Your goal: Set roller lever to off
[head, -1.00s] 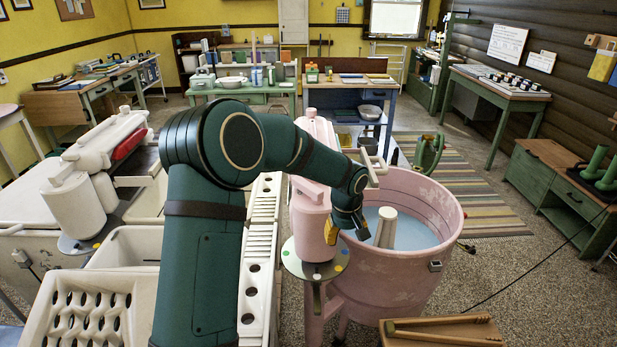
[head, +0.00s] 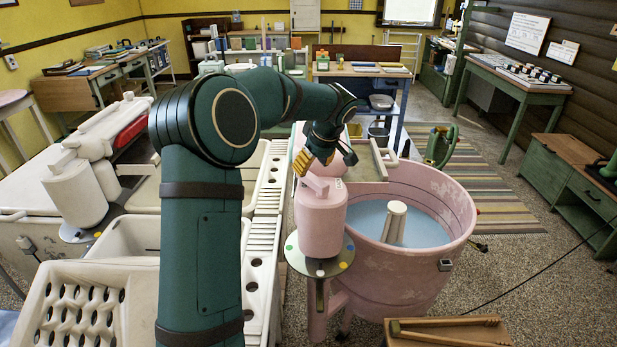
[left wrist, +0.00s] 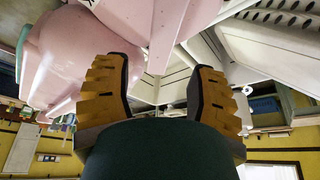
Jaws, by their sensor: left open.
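The pink washer tub (head: 455,200) holds bluish water and a pale agitator (head: 394,224). Beside its left rim stands the pink wringer head (head: 320,232), with a pink bar-like lever (head: 316,187) on top. A round plate with coloured dots (head: 332,264) sits under the head. My left gripper (head: 324,160) is open just above and behind the lever. I cannot tell whether it touches it. In the left wrist view its yellow-padded fingers (left wrist: 160,75) are apart, and a pink bar (left wrist: 165,35) shows beyond the gap. My right gripper is not in view.
A white washer with its own wringer (head: 75,200) and pale tubs (head: 125,240) stand at the left. A wooden box with tongs (head: 450,332) is at the front right. A striped rug (head: 490,190) and open floor lie to the right.

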